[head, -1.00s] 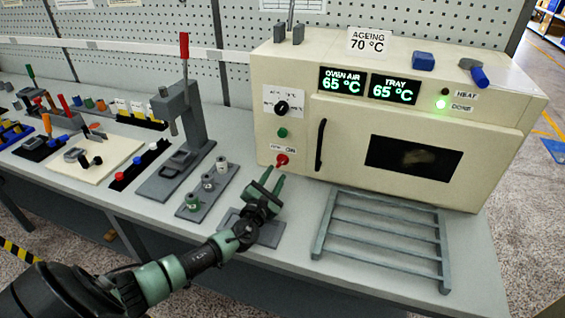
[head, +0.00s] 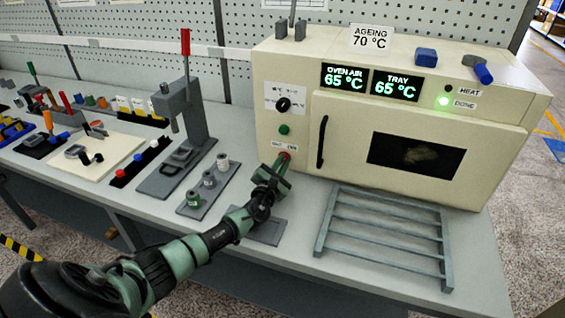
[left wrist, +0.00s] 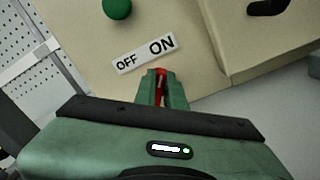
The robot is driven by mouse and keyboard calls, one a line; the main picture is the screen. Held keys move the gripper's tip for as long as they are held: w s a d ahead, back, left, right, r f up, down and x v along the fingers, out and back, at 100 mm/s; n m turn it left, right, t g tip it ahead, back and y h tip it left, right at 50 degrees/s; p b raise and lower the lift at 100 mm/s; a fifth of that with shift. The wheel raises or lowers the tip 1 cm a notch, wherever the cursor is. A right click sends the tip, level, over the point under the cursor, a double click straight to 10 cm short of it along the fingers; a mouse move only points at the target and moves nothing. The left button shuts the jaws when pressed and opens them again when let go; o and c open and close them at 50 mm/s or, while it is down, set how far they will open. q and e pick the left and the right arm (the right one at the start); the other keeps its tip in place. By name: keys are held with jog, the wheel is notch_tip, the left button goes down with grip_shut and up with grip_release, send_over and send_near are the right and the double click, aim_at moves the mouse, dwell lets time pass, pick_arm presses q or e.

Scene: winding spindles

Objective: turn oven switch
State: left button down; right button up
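The cream oven (head: 290,80) stands at the back right of the bench. Its red switch (head: 285,154) is low on the left of the front panel, by the OFF/ON label. In the left wrist view the switch (left wrist: 161,80) lies between the two green fingers, red filling the narrow gap, below the label (left wrist: 146,54). My left gripper (head: 281,165) appears shut on the switch; its fingers hide part of it. The displays read oven air 65 °C and tray 65 °C. The green DONE lamp (head: 443,102) is lit. My right gripper is not in view.
A green button (head: 284,129) and black knob (head: 283,104) sit above the switch. A slatted grey rack (head: 385,224) lies before the oven door. A spindle holder (head: 207,190) and a grey press (head: 186,115) stand left of my arm.

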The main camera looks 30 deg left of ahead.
pick_arm(q)
jog(key=n+b, duration=0.2)
jog(key=n, duration=0.1)
jog(key=shift+a+n, duration=0.15)
jog(key=shift+n, duration=0.15)
jog(key=n+b, duration=0.2)
jog(key=n, duration=0.1)
jog(key=shift+s+a+n, duration=0.1)
jog(key=shift+a+n, duration=0.1)
jog(key=shift+n, duration=0.1)
jog(key=n+b, duration=0.2)
jog(key=n, duration=0.2)
jog(key=shift+a, duration=0.2)
jog(key=shift+s+a+n+b, duration=0.15)
jog(key=shift+n+b, duration=0.25)
jog(key=shift+n, duration=1)
jog(key=c, duration=1.5)
grip_release()
